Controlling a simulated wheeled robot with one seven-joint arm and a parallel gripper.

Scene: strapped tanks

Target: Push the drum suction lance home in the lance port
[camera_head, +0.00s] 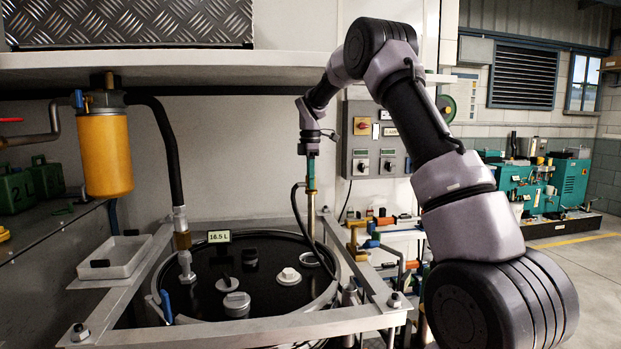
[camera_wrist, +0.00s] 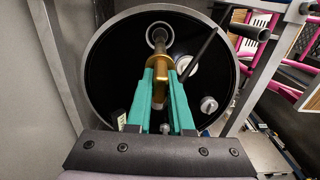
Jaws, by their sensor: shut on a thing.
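My gripper (camera_head: 311,158) is above the far right part of the black drum lid (camera_head: 205,298). Its green fingers, seen close in the wrist view (camera_wrist: 160,76), are shut on the brass-coloured collar of the suction lance (camera_head: 311,198). The lance hangs about upright below my gripper, with a black hose beside it. The lance port is a pale ring (camera_head: 309,261) in the lid at the right. In the wrist view the lance's lower end overlaps the port ring (camera_wrist: 149,37). I cannot tell whether the tip is inside the port or above it.
A grey metal frame (camera_head: 240,333) surrounds the drum. A white cap (camera_head: 288,276), a grey cap (camera_head: 237,304) and a "16.5 L" display (camera_head: 219,236) sit on the lid. A yellow filter (camera_head: 104,152) hangs at the left. A control box (camera_head: 376,140) is behind my gripper.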

